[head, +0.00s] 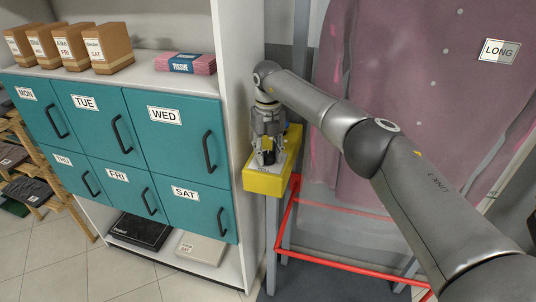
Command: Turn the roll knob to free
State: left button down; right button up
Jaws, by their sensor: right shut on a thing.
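The roll knob (267,157) is a small dark knob on the top of a yellow box (268,182), on a pale plate there. My right gripper (268,150) points down over the box with its fingers around the knob, shut on it. The fingers hide much of the knob, and I cannot read its marks or its setting. My left gripper is not in the head view.
Left of the box stands a white shelf (233,85) with teal day-labelled drawers (165,145). A pink garment (435,85) hangs at right behind my right arm. A red frame (345,264) runs low in front of it.

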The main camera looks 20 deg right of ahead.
aim_at(268, 153)
jog(key=n, duration=0.6)
jog(key=shift+n, duration=0.3)
jog(key=shift+r, duration=0.1)
dwell(0.3)
jog(key=o, duration=1)
jog(key=shift+o, duration=0.2)
notch_tip(268, 153, up, 12)
